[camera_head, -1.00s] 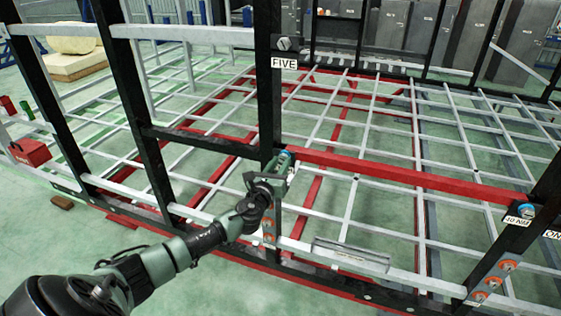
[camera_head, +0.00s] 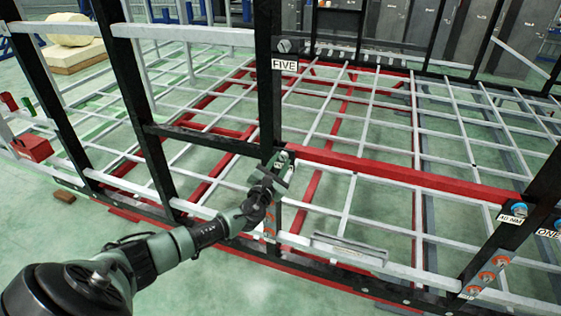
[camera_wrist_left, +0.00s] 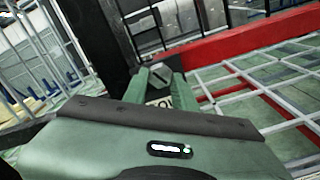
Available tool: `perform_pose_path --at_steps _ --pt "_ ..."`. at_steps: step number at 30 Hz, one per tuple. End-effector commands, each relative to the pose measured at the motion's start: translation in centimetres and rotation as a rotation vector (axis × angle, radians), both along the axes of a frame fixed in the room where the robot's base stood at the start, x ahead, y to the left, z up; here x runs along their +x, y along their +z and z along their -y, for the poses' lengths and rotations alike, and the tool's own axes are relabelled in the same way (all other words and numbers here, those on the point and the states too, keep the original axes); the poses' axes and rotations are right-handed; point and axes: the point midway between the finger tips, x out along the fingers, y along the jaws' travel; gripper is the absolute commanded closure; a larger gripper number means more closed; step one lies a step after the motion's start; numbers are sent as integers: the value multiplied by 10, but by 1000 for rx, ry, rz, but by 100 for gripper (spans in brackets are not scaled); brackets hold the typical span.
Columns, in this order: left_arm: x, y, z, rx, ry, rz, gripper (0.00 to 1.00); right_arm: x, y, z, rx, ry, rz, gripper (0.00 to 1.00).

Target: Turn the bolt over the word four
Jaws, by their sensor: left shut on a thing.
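My left gripper (camera_head: 281,163) is at the black upright post (camera_head: 267,100), where the red crossbar (camera_head: 400,175) meets it. In the left wrist view, the two green fingers of this gripper (camera_wrist_left: 160,82) stand on either side of a grey bolt head (camera_wrist_left: 161,70) with a slot-like line across it, and are shut on it. Just below the bolt, a white label (camera_wrist_left: 158,103) shows only in part between the fingers; its full word is hidden. In the head view the gripper mostly covers bolt and label. My right gripper is not in view.
Above on the same post is a grey bolt (camera_head: 284,46) over the label FIVE (camera_head: 284,65). At right, a blue bolt (camera_head: 519,209) sits over the 40 NM label (camera_head: 510,219). Grey lattice bars fill the frame. A red box (camera_head: 32,147) is at left.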

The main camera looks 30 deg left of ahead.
Motion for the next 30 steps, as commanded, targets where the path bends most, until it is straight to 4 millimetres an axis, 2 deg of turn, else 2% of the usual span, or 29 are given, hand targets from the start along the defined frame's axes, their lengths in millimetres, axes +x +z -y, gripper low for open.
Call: perform_pose_path --at_steps 1,14,15,17,26,30 --pt "-3 -8 3 4 -7 -16 100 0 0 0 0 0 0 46" --pt "-2 -9 4 10 -8 -18 100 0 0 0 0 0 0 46" --pt "-2 -9 4 10 -8 -18 68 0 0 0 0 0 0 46" --pt "-2 -8 4 10 -7 -16 51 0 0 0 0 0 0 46" --pt "-1 -3 2 11 -4 -8 51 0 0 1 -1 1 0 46" --pt "-9 -3 3 11 -4 -7 51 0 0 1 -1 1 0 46"
